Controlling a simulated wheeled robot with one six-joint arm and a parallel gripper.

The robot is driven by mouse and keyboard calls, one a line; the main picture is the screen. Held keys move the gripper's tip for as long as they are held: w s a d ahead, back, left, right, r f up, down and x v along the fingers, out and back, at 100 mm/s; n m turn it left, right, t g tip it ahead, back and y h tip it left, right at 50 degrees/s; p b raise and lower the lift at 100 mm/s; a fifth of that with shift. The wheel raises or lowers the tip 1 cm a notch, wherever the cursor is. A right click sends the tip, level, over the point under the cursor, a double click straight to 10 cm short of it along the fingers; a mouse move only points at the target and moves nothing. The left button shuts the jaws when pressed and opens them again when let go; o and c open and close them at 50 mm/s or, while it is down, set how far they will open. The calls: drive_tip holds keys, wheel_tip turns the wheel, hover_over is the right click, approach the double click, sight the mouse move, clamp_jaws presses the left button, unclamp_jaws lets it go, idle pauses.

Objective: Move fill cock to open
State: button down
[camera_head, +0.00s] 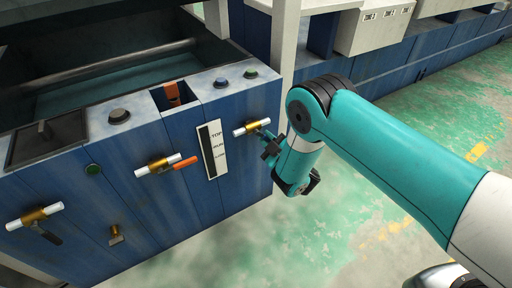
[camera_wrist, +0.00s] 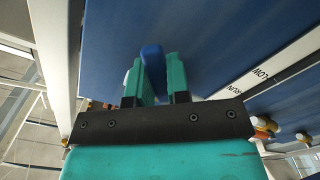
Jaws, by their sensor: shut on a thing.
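Three brass cocks with white pipe ends are on the front of the blue machine. The right one (camera_head: 251,127) is the cock at my gripper (camera_head: 270,145). In the wrist view my gripper (camera_wrist: 157,82) has its teal fingers shut on a blue lever (camera_wrist: 152,58), which stands between them. The middle cock (camera_head: 160,165) has an orange lever pointing right. The left cock (camera_head: 35,214) has a dark lever pointing down to the right. No name shows on any cock, so I cannot tell by label which is the fill cock.
A white level plate (camera_head: 212,149) marked TOP, RUN and LOW is left of my gripper. A small brass tap (camera_head: 116,235) is lower on the panel. An orange lever (camera_head: 172,91) and several buttons are on top. Green floor (camera_head: 345,235) is clear to the right.

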drive_tip(key=shift+w+d+r+n, duration=0.1)
drive_tip(key=shift+d+r+n, duration=0.15)
drive_tip(key=shift+n, duration=0.45)
drive_tip(key=shift+w+d+r+n, duration=0.1)
drive_tip(key=shift+d+r+n, duration=0.1)
drive_tip(key=shift+n, duration=0.5)
drive_tip(key=shift+r+n, duration=0.1)
drive_tip(key=shift+n, duration=0.2)
drive_tip(key=c, duration=1)
unclamp_jaws()
drive_tip(key=shift+r+p, duration=0.15)
drive_tip(key=shift+p, duration=0.25)
drive_tip(key=p+v, duration=0.8)
